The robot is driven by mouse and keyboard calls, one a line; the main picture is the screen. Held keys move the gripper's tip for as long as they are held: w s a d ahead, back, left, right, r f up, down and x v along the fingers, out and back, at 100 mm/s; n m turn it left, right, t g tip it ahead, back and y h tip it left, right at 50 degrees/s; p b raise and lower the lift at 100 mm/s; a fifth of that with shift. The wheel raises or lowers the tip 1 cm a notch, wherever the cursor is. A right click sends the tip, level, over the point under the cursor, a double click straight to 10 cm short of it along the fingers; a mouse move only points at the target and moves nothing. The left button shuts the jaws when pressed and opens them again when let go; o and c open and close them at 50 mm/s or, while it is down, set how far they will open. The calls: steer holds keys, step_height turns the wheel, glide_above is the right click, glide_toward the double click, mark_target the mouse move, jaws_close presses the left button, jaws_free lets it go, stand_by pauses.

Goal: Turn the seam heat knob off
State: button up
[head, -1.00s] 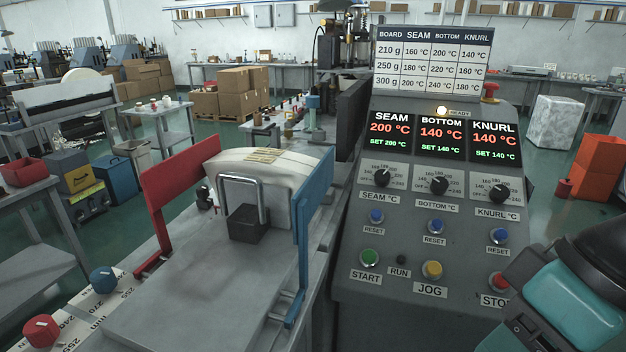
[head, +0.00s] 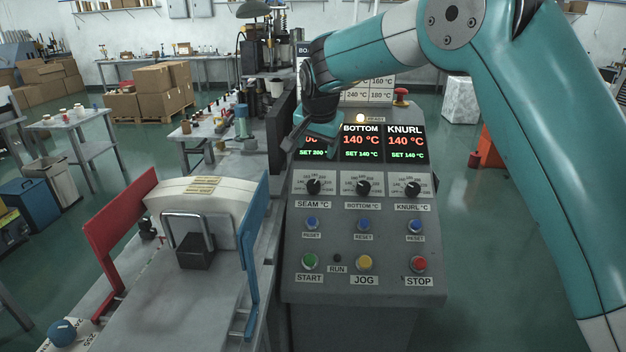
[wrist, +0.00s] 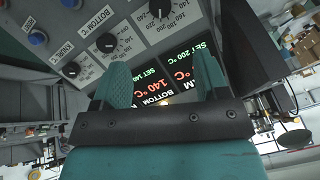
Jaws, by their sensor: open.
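The seam heat knob (head: 313,187) is a black dial at the left of a row of three on the grey panel, above the label SEAM °C. In the wrist view the knob (wrist: 160,8) is at the top edge, beyond the fingertips. Its pointer is too small to read surely. The seam display (wrist: 190,78) shows SET 200 °C in the wrist view; my gripper partly covers it in the head view. My gripper (wrist: 163,78) is open and empty, its two teal fingers apart. In the head view my gripper (head: 318,130) is in front of the displays, above the seam knob.
The bottom knob (head: 363,187) and knurl knob (head: 413,188) stand to the right. Blue reset buttons (head: 312,223) and the start button (head: 309,261) are below. A blue upright plate (head: 256,240) of the forming machine stands left of the panel.

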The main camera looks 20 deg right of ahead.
mark_target(313, 185)
steer(key=p+x, duration=0.4)
steer(key=x, duration=1.3)
steer(key=shift+d+p, duration=0.1)
steer(key=shift+p, duration=0.25)
steer(key=c, duration=0.9)
